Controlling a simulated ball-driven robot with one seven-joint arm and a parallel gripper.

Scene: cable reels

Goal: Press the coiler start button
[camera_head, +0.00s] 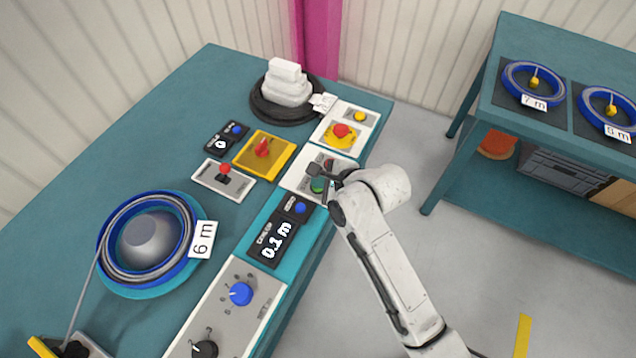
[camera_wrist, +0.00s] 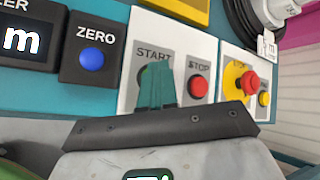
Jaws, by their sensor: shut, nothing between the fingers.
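The white start/stop panel (camera_head: 297,182) is on the right edge of the teal table in the head view. In the wrist view the START label (camera_wrist: 153,52) is readable, with the start button below it mostly hidden behind my fingers. My gripper (camera_wrist: 157,88) is shut and empty, its teal fingers in front of the start button; it also shows over the panel in the head view (camera_head: 319,182). I cannot tell whether the fingertips touch the button. The red stop button (camera_wrist: 198,87) is just right of the fingers.
A blue zero button (camera_wrist: 92,60) is left of the panel. A red emergency stop (camera_wrist: 249,83) on yellow is to the right. The counter display (camera_head: 272,240) reads 0.1 m. A blue reel (camera_head: 178,210) labelled 6 m sits on the table. A second table (camera_head: 550,150) holds more reels.

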